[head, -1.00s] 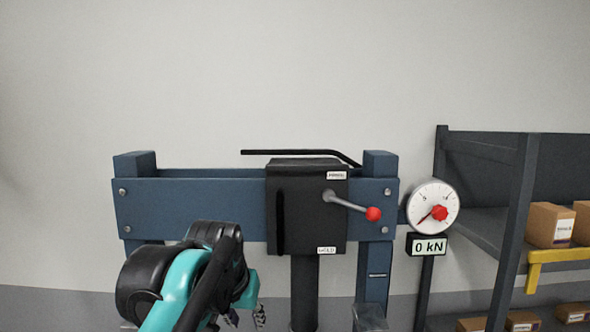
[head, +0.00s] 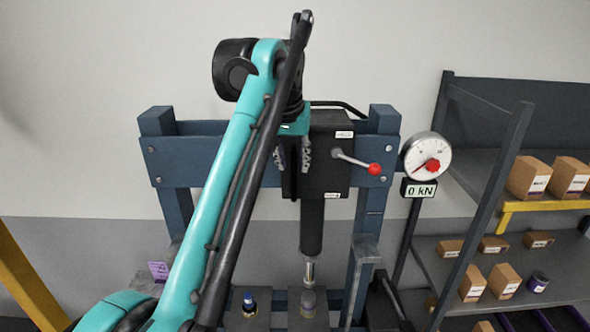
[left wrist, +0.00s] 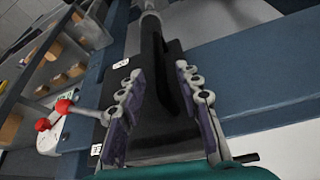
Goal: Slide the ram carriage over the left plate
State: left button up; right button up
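The ram carriage (head: 331,170) is a black box on the blue press beam, towards its right end, with a red-knobbed lever on its front. Its ram (head: 311,228) points down over a dark plate (head: 308,318) with a grey piece on it. A second dark plate (head: 246,320), bearing a blue-topped piece, lies to its left. My left gripper (head: 293,158) is at the carriage's left front. In the left wrist view, its fingers (left wrist: 158,72) stand apart, with the carriage's black bar handle (left wrist: 184,88) between or just beyond them. My right gripper is not in view.
The blue beam (head: 186,160) runs clear to the left post. A force gauge (head: 427,156) reading 0 kN stands right of the press. A shelf rack with cardboard boxes (head: 528,178) is farther right. My left arm hides part of the beam and bench.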

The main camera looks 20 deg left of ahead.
aim_at(292, 166)
pick_arm(q)
jog(key=shift+x, duration=2.05)
grip_shut()
jog(key=shift+s+a, duration=0.1)
jog(key=shift+s+a, duration=0.1)
jog(key=shift+a, duration=0.4)
jog(key=s+a+p, duration=0.1)
jog(key=s+a, duration=0.2)
jog(key=a, duration=0.8)
jog(key=s+a+p, duration=0.1)
jog(key=s+a, duration=0.2)
jog(key=a, duration=0.8)
jog(key=shift+s, duration=0.15)
